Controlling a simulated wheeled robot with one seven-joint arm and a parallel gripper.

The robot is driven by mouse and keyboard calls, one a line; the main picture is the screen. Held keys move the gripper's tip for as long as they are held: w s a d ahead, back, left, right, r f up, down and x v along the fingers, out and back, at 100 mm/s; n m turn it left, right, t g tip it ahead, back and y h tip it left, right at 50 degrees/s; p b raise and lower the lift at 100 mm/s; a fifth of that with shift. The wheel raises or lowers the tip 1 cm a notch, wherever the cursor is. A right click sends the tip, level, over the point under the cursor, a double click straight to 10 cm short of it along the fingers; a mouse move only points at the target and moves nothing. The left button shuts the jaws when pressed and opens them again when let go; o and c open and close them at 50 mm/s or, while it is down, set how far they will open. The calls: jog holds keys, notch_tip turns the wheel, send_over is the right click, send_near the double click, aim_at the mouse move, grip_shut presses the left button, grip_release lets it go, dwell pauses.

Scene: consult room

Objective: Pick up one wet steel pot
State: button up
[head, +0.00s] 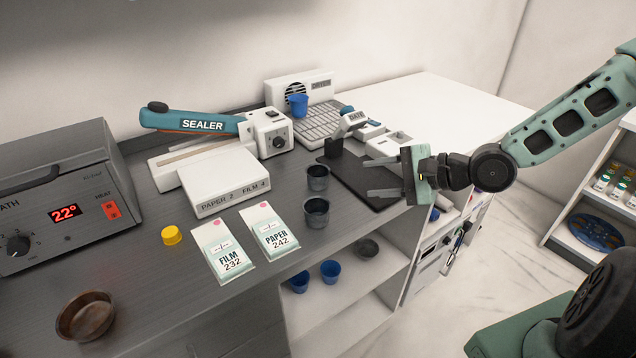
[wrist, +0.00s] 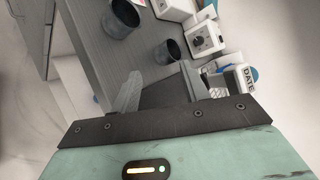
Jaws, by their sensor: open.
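Two dark grey steel pots stand upright on the counter left of my gripper. The farther pot (head: 317,178) stands directly behind the nearer pot (head: 316,212), with a small gap between them. Both also show in the wrist view, as one pot (wrist: 120,18) at the top and another pot (wrist: 170,52) lower right. Another dark grey pot (head: 368,248) sits below, by the shelf. I cannot tell which are wet. My gripper (head: 368,177) is open and empty, above the dark mat (head: 358,186), its fingers pointing left toward the pots without touching them.
A blue pot (head: 298,105) stands by the dryer rack (head: 322,122). Two more blue pots (head: 330,271) are on the lower shelf. The sealer (head: 204,122), film packet (head: 223,247), paper packet (head: 270,232) and brown bowl (head: 86,315) lie left. A date stamper (head: 354,120) is behind my gripper.

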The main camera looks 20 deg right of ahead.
send_near(317, 180)
jog(key=shift+w+a+f+b, duration=0.1)
jog(key=shift+a+f+b, duration=0.45)
jog(key=shift+a, duration=0.35)
jog(key=shift+w+d+x, duration=0.1)
jog(key=shift+w+x, duration=0.05)
jog(key=shift+x, duration=0.75)
jog(key=shift+w+d+x, duration=0.1)
jog(key=shift+w+x, duration=0.05)
jog(key=shift+x, duration=0.8)
jog(key=shift+w+d+x, duration=0.1)
jog(key=shift+w+x, duration=0.05)
jog(key=shift+x, duration=0.75)
jog(key=shift+a+r, duration=0.1)
jog(key=shift+r, duration=0.1)
grip_shut()
